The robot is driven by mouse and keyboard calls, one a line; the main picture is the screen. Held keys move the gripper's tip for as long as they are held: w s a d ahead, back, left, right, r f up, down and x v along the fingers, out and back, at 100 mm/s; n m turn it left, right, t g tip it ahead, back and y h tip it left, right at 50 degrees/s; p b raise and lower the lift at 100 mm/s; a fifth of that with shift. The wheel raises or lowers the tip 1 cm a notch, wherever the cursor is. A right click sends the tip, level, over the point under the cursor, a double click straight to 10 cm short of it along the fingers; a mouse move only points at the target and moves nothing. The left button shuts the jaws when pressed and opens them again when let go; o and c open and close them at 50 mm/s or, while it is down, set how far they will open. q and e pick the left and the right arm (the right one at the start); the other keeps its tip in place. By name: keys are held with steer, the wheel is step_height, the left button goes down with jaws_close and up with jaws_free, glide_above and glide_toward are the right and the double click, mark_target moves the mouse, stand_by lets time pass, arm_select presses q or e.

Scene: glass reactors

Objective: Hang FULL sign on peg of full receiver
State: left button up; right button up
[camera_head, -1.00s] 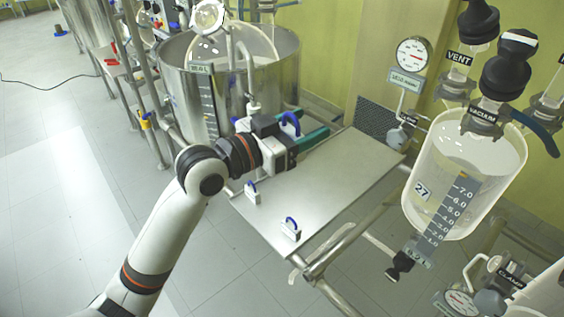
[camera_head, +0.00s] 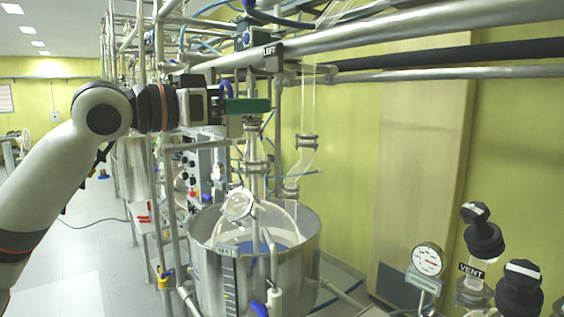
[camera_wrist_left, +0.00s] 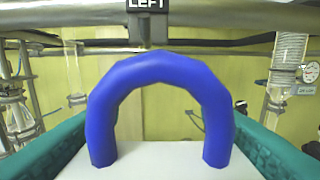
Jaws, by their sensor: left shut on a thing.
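My left gripper (camera_head: 250,106) is raised in the air in front of the pipe rack. Its teal fingers are shut on a white sign with a blue loop hook. In the left wrist view the white sign (camera_wrist_left: 160,160) lies between the fingers, and its blue hook (camera_wrist_left: 160,72) arches up ahead. The sign's lettering does not show. A black label reading LEFT (camera_head: 270,50) hangs on the upper rail, beyond the gripper; in the left wrist view the LEFT label (camera_wrist_left: 148,5) and a grey bracket (camera_wrist_left: 147,30) are just above the hook. My right gripper is out of view.
Horizontal steel rails (camera_head: 400,38) cross above and to the right of the gripper. A steel vessel (camera_head: 205,262) with glass tubing stands below. A pressure gauge (camera_head: 428,260) and black-knobbed valves (camera_head: 484,238) are at the lower right.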

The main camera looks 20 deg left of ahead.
arm_select(q)
steer(key=shift+y, duration=0.3)
steer(key=a+r, duration=0.1)
steer(key=s+a+r, duration=0.1)
steer(key=r, duration=0.1)
steer(key=s+r, duration=0.1)
steer(key=shift+a+r, duration=0.3)
steer(key=shift+a, duration=0.1)
steer(key=shift+p+x, duration=0.45)
steer(key=shift+x, duration=4)
steer(key=shift+w+d+f+p, duration=0.15)
steer(key=shift+w+d+p, duration=0.3)
steer(key=shift+w+p, duration=0.1)
steer(key=shift+w, duration=0.1)
steer(key=shift+w+d+f, duration=0.15)
steer(key=shift+f, duration=0.4)
steer(key=o, duration=1.1)
steer(key=shift+c, duration=0.2)
